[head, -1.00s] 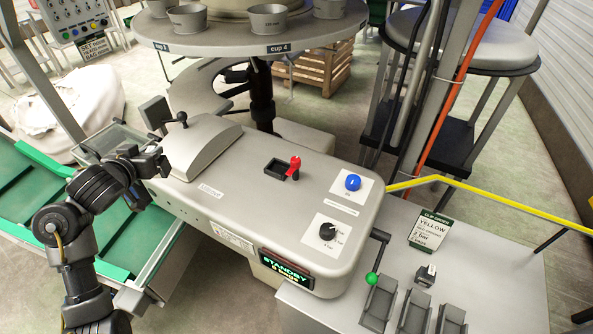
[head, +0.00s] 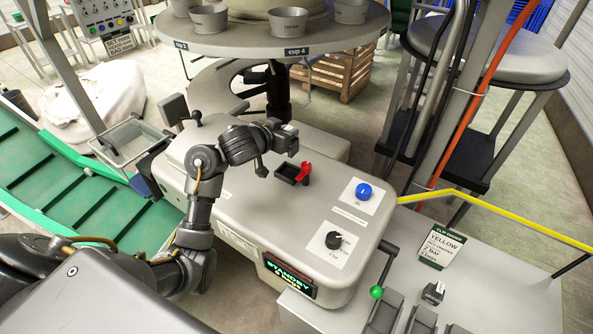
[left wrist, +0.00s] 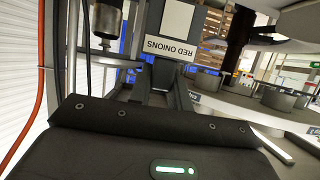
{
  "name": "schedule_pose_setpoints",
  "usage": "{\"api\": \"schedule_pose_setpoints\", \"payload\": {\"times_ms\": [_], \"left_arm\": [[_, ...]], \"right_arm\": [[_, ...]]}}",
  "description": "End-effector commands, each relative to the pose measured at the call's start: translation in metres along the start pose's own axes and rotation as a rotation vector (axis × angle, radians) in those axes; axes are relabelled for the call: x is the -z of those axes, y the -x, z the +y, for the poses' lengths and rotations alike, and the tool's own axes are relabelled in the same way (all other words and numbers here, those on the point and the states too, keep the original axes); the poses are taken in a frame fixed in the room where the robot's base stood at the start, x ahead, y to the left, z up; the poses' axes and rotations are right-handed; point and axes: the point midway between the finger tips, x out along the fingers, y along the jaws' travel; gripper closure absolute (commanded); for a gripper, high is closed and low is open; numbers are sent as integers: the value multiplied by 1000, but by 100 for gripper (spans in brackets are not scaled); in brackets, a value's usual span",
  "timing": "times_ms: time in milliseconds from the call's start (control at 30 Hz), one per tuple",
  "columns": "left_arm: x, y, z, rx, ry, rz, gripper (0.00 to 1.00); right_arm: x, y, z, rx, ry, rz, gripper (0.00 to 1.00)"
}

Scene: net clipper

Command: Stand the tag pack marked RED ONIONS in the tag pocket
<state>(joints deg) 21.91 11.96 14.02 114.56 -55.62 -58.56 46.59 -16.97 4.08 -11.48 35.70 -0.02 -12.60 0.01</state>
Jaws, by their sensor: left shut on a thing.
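My left gripper (head: 284,134) is above the top of the grey clipper machine (head: 235,205), behind the red lever (head: 304,171) in the head view. In the left wrist view its fingers (left wrist: 165,72) are shut on a dark pack with a white label, the RED ONIONS tag pack (left wrist: 172,47). The lettering appears upside down there. In the head view the pack is too small to make out clearly. I cannot identify the tag pocket for certain in either view. My right gripper is not in view.
A round table with metal cups (head: 290,20) stands behind the machine. A blue button (head: 363,191) and a black dial (head: 334,240) are on its top. A yellow rail (head: 480,205) and a CLIP ORDER card (head: 441,246) are at right. A green conveyor (head: 75,190) is at left.

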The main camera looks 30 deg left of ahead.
Motion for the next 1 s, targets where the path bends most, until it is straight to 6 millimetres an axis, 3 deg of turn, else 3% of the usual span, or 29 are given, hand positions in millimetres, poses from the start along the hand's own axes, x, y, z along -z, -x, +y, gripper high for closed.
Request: {"api": "schedule_pose_setpoints", "payload": {"times_ms": [33, 100, 233, 467, 733, 1000], "left_arm": [[-16, -6, 2, -3, 5, -5, 100], [-29, -12, 2, -3, 4, -6, 100], [-46, -19, 2, -3, 1, -4, 100], [-52, -22, 2, -3, 0, -2, 100], [-84, -35, 2, -4, 2, -4, 100], [-86, -36, 2, -2, -1, -1, 100]], "right_arm": [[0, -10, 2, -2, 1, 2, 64], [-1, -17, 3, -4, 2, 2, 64], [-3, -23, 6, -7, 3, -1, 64], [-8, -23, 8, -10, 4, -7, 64], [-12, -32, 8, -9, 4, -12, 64], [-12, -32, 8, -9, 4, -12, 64]]}}
